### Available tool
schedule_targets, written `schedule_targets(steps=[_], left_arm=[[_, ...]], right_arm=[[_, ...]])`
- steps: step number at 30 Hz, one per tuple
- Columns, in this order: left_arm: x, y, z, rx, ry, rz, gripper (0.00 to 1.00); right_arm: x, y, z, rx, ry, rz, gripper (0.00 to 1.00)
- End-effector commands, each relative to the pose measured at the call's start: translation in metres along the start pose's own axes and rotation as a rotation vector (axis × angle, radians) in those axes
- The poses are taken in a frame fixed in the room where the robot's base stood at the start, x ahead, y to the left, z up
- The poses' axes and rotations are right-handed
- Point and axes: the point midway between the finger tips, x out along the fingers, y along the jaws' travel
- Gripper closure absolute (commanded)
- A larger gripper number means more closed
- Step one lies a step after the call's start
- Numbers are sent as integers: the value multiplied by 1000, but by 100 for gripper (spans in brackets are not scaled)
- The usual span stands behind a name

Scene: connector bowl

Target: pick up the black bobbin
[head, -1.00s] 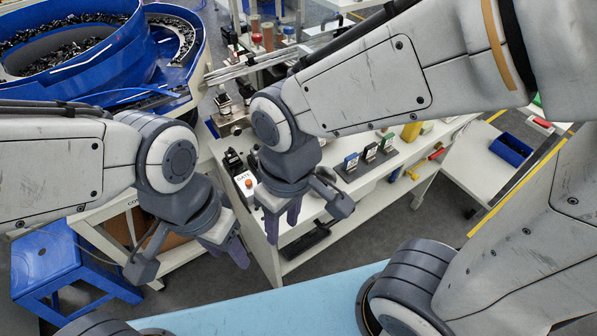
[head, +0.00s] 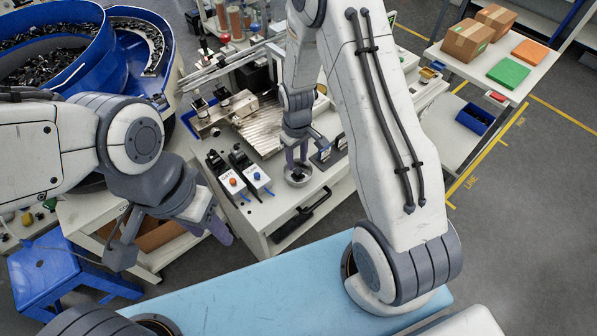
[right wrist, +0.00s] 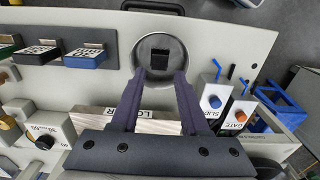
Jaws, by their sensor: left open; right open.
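The black bobbin (right wrist: 160,55) shows in the right wrist view as a small dark squarish piece inside a round metal bowl (right wrist: 143,66). In the head view the bowl (head: 298,181) sits on the white bench, and the bobbin in it cannot be made out. My right gripper (right wrist: 159,75) is open and empty. Its fingertips are over the bowl's near rim in the right wrist view, one on either side, with the bobbin beyond them. In the head view this right gripper (head: 296,164) points down at the bowl. My left gripper (head: 222,230) is open and empty, left of the bench.
Gate and slide switch boxes (head: 229,182) stand left of the bowl in the head view. Labelled blocks on a dark rack (right wrist: 66,55) stand on its other side. A blue bowl feeder (head: 70,55) stands at the back left.

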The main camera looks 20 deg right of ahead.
Motion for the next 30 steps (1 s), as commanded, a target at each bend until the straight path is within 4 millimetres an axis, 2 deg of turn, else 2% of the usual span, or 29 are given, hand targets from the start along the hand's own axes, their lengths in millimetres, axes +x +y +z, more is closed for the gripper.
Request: schedule_targets(steps=[7, 15, 19, 25, 26, 27, 29, 30], left_arm=[[-8, 1, 0, 0, 0, 0, 50], [-20, 2, -1, -1, 0, 0, 50], [-21, 2, -1, -1, 0, 0, 50], [-20, 2, -1, -1, 0, 0, 50], [-20, 2, -1, -1, 0, 0, 50], [-20, 2, -1, -1, 0, 0, 50], [-20, 2, -1, -1, 0, 0, 50], [-20, 2, -1, -1, 0, 0, 50]], right_arm=[[17, 0, 2, 0, -4, -1, 55], [52, 1, 4, 1, -3, -1, 55], [60, 1, 3, 1, 0, 0, 55], [61, 1, 3, 1, 1, 0, 55], [61, 1, 3, 0, 1, 0, 59], [61, 1, 3, 0, 1, 0, 74], [61, 1, 3, 0, 0, 0, 97], [61, 1, 3, 0, 0, 0, 100]])
